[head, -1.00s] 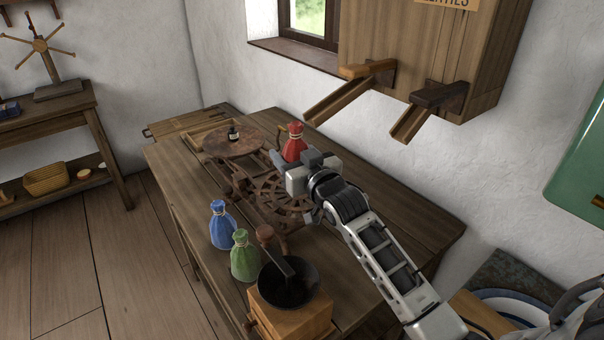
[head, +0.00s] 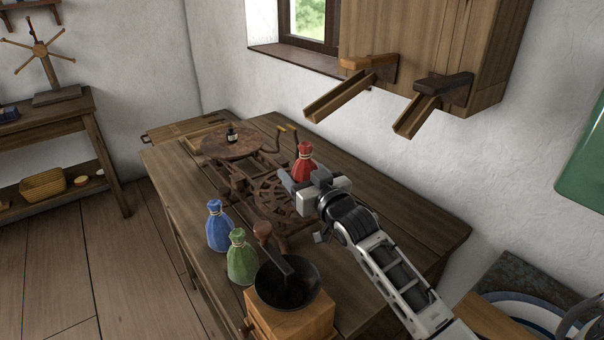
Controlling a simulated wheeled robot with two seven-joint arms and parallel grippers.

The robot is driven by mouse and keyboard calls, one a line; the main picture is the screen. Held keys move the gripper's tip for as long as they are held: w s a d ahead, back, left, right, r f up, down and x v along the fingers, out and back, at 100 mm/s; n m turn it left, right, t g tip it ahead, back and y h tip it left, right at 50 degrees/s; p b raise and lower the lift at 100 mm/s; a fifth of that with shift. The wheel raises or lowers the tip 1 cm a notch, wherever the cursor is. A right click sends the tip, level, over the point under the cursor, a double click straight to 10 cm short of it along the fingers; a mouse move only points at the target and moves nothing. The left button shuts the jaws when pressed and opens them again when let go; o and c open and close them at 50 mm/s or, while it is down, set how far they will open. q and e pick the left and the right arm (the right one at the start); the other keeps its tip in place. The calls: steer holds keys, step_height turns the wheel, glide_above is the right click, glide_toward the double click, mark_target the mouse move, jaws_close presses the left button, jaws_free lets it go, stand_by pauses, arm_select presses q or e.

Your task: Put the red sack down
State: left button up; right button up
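The red sack (head: 304,163) is upright at the far side of the wooden table (head: 390,215), just right of the wooden wheel mechanism (head: 268,192). My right gripper (head: 302,179) reaches in from the lower right, with its fingers on either side of the sack's lower part. It appears shut on the sack. The fingers and the gripper body hide the sack's base, so I cannot tell whether it touches the tabletop. My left gripper is not in view.
A blue sack (head: 219,227) and a green sack (head: 241,258) stand at the table's near left, beside a grinder (head: 289,318). A small dark bottle (head: 232,135) stands on the round wooden plate (head: 236,146). Two wooden chutes jut from the wall cabinet (head: 420,45). The table's right part is clear.

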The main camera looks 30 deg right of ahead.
steer(key=shift+o, duration=1.2)
steer(key=shift+r, duration=0.1)
steer(key=shift+s+r, duration=0.1)
arm_select(q)
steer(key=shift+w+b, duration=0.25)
steer(key=shift+b, duration=0.1)
arm_select(e)
steer(key=s, duration=1.1)
steer(key=shift+s, duration=0.4)
